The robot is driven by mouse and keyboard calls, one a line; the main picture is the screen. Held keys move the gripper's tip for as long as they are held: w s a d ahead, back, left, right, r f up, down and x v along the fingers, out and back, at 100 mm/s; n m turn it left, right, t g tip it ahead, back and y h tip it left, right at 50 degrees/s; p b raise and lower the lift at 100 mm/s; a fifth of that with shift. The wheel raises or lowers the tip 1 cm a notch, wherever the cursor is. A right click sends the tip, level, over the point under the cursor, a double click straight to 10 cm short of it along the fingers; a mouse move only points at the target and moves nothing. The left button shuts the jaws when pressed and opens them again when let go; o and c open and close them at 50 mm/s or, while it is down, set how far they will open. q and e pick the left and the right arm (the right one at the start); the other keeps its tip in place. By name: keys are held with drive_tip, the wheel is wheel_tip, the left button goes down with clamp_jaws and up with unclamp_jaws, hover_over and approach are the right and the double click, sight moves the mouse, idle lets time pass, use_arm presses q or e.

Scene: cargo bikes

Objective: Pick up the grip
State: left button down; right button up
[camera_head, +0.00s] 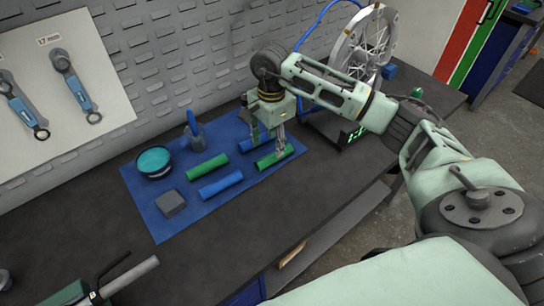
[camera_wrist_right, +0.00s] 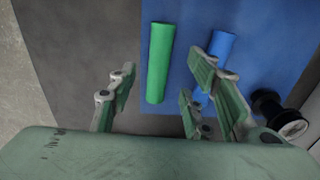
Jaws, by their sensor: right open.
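Two green and two blue grips lie on a blue mat (camera_head: 147,208) on the dark workbench. One green grip (camera_head: 274,157) is at the mat's right edge, directly below my right gripper (camera_head: 269,140). The other green grip (camera_head: 206,166) lies further left. The blue grips (camera_head: 221,186) are beside them. In the right wrist view, the green grip (camera_wrist_right: 159,62) shows beyond and between the spread fingers of my right gripper (camera_wrist_right: 165,100), and a blue grip (camera_wrist_right: 222,48) is partly hidden behind a finger. My right gripper is open and empty. My left gripper is not visible.
A teal-topped round tin (camera_head: 154,161), a grey block (camera_head: 170,203) and a blue-grey bottle-like tool (camera_head: 195,135) stand on the mat. A spoked wheel (camera_head: 365,45) stands behind my right arm.

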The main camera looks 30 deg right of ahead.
sight(273, 154)
drive_tip(key=shift+s+f, duration=0.15)
drive_tip(key=shift+f, duration=0.2)
drive_tip(key=f, duration=0.1)
drive_tip(key=f+p, duration=0.2)
drive_tip(key=shift+d+f, duration=0.25)
drive_tip(key=shift+f, duration=0.65)
clamp_jaws()
